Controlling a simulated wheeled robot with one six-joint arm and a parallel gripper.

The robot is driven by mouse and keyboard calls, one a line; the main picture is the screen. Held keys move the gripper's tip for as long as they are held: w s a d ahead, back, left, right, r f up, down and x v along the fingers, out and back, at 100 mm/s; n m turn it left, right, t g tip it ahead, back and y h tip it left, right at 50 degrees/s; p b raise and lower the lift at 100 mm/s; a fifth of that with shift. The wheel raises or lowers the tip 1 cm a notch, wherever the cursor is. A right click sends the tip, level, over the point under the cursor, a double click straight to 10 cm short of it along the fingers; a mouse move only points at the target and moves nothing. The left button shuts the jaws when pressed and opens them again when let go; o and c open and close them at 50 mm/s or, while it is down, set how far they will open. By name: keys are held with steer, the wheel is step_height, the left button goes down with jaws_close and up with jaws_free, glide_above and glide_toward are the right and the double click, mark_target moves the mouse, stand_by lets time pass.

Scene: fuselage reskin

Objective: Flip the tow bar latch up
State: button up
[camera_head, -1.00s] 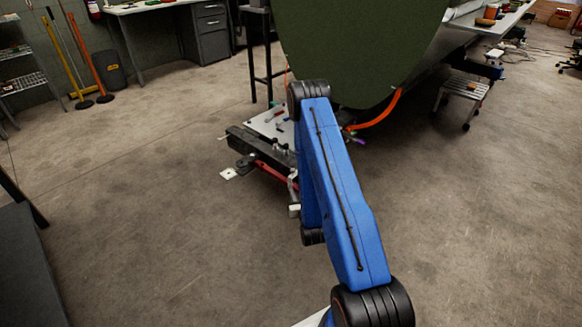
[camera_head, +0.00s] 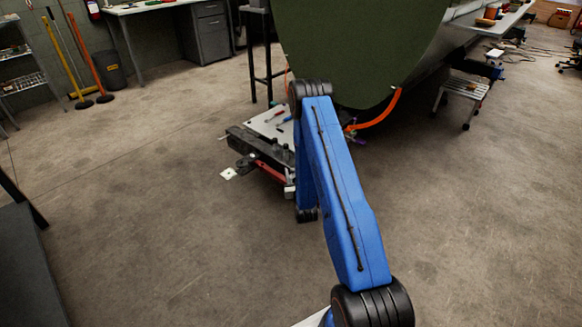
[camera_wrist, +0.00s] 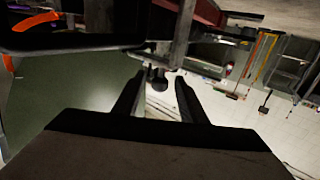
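The red tow bar (camera_head: 270,172) sits low in front of the cart in the head view, partly hidden behind my blue arm. In the wrist view, a dark red bar (camera_wrist: 205,12) shows at the top, next to a grey metal upright. A small metal piece with a dark round knob (camera_wrist: 157,80), possibly the latch, is just past my gripper (camera_wrist: 158,88). The gripper's two dark fingers are apart, one on each side of the knob in the picture. I cannot tell whether they touch it. In the head view, my gripper is mostly hidden by the arm.
A cart with a pale top (camera_head: 272,120) holding small tools stands under the green fuselage (camera_head: 360,50). An orange hose (camera_head: 378,117) hangs to the right. A step stool (camera_head: 465,88) stands farther right.

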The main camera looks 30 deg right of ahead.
steer(key=shift+x, duration=2.6)
jaws_close()
